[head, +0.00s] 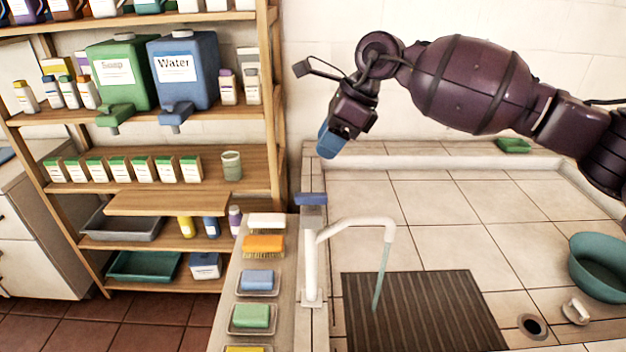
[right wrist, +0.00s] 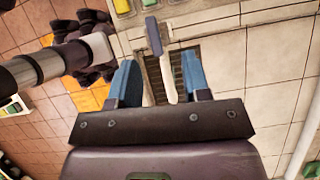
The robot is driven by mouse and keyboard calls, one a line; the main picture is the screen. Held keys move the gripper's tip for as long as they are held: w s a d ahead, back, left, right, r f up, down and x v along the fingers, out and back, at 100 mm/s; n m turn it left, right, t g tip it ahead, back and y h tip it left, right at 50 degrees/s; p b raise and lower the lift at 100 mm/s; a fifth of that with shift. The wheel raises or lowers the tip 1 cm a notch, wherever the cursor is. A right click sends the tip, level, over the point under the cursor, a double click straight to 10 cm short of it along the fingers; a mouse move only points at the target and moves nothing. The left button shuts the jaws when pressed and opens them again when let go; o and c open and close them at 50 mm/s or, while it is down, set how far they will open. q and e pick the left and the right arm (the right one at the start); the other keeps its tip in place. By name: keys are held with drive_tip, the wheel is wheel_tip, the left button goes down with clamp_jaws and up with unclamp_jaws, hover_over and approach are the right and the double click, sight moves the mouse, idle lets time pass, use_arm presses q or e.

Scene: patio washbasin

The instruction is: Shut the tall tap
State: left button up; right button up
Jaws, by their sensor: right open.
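The tall tap (head: 310,265) is a white post with a spout arching to the right. Its blue lever handle (head: 311,198) sits on top, lying level. A thin stream of water (head: 381,275) runs from the spout. My right gripper (head: 328,142), with blue fingers, is up and behind the handle, apart from it. In the right wrist view my right gripper (right wrist: 160,80) is open and empty. There the handle (right wrist: 154,36) and the white tap (right wrist: 168,78) appear between and beyond the fingers. My left gripper is not seen in the head view.
Below the spout is a dark ribbed drain grate (head: 420,310). A teal bowl (head: 598,265), a drain hole (head: 533,326) and a white plug (head: 575,310) lie at right. Soap dishes (head: 257,282) line the ledge left of the tap. A wooden shelf (head: 140,200) stands further left.

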sight(312, 194)
use_arm(q)
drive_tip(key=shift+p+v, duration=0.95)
drive_tip(key=shift+p, duration=0.15)
use_arm(e)
drive_tip(key=shift+n+h, duration=0.4)
drive_tip(key=shift+h, duration=0.2)
drive_tip(key=x, duration=0.3)
drive_tip(key=s+x, duration=0.1)
drive_tip(key=x, duration=0.3)
drive_tip(key=d+x, duration=0.1)
drive_tip(key=x, duration=0.2)
drive_tip(key=shift+s+f, duration=0.3)
drive_tip(key=shift+f, duration=0.25)
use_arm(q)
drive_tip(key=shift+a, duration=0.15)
use_arm(e)
drive_tip(key=shift+c, duration=0.2)
clamp_jaws()
